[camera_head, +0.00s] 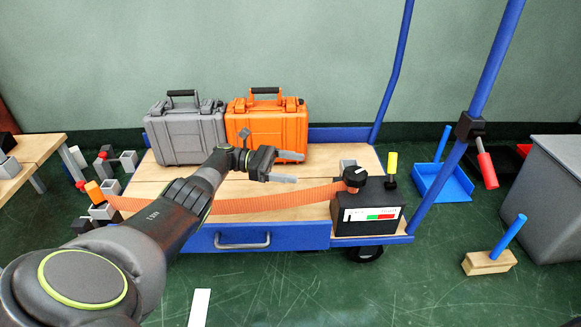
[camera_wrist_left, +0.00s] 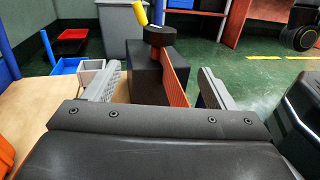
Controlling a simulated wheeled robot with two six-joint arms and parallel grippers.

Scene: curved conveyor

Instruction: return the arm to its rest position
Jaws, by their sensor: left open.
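My left arm comes in from the lower left of the head view and reaches over a wooden-topped blue cart (camera_head: 232,236). Its gripper (camera_head: 292,168) is open and empty above the cart top, in front of an orange case (camera_head: 266,126). In the left wrist view the two fingers of the gripper (camera_wrist_left: 160,88) stand wide apart, with an orange strap (camera_wrist_left: 174,80) and a black box (camera_wrist_left: 146,72) visible beyond and between them. My right gripper is in neither view.
A grey case (camera_head: 186,136) stands beside the orange one. The strap (camera_head: 250,205) crosses the cart to a black knob (camera_head: 355,177) by a black gauge box (camera_head: 368,216). Blue poles (camera_head: 498,55) rise at the right. A grey bin (camera_head: 552,190) stands far right.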

